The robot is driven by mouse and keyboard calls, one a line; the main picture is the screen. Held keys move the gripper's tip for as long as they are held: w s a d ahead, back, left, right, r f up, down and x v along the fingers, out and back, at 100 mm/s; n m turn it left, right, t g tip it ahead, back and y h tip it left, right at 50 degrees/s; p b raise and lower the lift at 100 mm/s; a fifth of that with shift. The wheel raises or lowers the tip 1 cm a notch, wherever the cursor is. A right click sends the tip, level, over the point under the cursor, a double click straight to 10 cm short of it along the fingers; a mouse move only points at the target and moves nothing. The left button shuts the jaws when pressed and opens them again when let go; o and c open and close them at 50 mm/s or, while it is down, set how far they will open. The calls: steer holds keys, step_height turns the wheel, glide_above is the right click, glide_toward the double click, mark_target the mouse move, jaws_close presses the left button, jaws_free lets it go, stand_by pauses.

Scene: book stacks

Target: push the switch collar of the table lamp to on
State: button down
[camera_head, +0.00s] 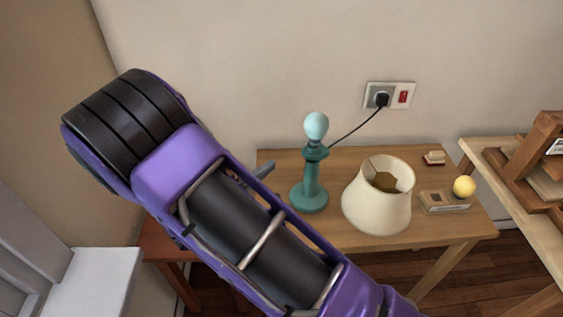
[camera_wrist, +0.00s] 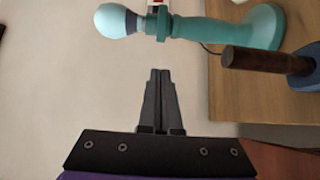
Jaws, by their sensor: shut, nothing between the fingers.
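The teal table lamp (camera_head: 311,185) stands upright on the wooden table, with a bare pale bulb (camera_head: 316,126) on top. Its teal collar (camera_head: 315,153) sits just below the bulb. In the wrist view the lamp appears sideways along the top, with the collar (camera_wrist: 161,23) near the middle and the bulb (camera_wrist: 115,20) to its left. My gripper (camera_wrist: 161,72) is shut and empty, its tips pointing toward the collar but apart from it. In the head view my arm hides most of the gripper; a grey tip shows left of the lamp. The collar's setting cannot be told.
A cream lampshade (camera_head: 362,207) stands right of the lamp. A black cord runs to a wall socket (camera_head: 376,97) with a red switch. A dark brown handle (camera_wrist: 265,58) on a blue base is near the lamp in the wrist view. A yellow ball (camera_head: 464,187) is farther right.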

steer(key=v, duration=0.5)
stand_by(0.4)
